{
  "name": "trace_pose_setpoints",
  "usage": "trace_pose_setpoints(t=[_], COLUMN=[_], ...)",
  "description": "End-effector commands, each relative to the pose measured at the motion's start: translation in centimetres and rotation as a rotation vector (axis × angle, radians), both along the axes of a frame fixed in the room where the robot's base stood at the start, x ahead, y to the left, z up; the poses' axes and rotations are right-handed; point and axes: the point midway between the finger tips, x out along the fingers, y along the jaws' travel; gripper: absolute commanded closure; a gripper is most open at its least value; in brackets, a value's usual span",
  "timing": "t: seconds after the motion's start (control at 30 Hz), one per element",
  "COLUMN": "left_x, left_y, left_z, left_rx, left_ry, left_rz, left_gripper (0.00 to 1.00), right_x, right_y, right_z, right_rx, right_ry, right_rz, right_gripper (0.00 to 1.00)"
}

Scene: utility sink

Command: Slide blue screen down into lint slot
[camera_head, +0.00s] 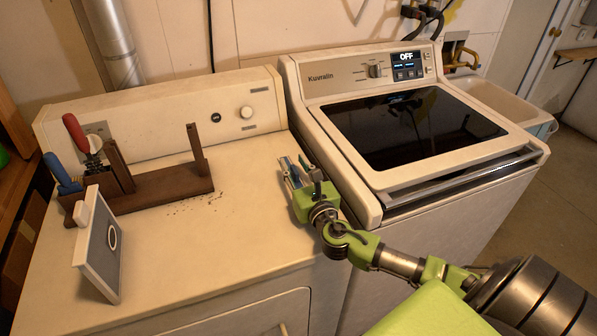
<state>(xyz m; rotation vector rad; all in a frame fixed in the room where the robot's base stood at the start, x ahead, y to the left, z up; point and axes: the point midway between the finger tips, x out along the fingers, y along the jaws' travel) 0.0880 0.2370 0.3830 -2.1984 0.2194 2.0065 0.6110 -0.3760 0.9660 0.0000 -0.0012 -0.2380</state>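A screen panel (97,262) with a pale frame, a grey-blue mesh and a white block handle stands tilted at the left of the dryer top. My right gripper (290,170) is low over the right part of the dryer top, well to the right of the panel. Pale bluish strips show at its fingers. They are too small to tell whether it is open or holds something. I cannot make out a lint slot. My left gripper is out of view.
A dark wooden rack (165,190) with uprights holds a red-handled brush (76,133) and a blue-handled tool (62,174) behind the panel. Dark crumbs (195,204) lie in front of it. The dryer top's middle (215,235) is clear. A washer (400,120) stands at right.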

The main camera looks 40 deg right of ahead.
Motion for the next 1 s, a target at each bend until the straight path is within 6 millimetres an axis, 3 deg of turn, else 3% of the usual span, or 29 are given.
trace_pose_setpoints(t=[0.17,0.6,0.8,1.0], left_x=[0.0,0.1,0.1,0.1], left_y=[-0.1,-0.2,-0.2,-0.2], left_z=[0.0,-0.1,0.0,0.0], left_rx=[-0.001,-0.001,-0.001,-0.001], left_ry=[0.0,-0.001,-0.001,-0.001], left_rz=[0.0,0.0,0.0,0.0], left_gripper=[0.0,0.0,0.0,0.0], right_x=[-2.0,-9.8,-11.4,-11.8], right_y=[0.6,2.5,2.8,2.9], right_z=[-0.7,-0.6,-0.5,-0.4], right_rx=[0.001,0.002,0.002,0.001], right_ry=[0.013,0.013,0.011,0.009], right_rz=[0.004,0.003,0.002,0.001], right_gripper=[0.72,0.72,0.72,0.72])
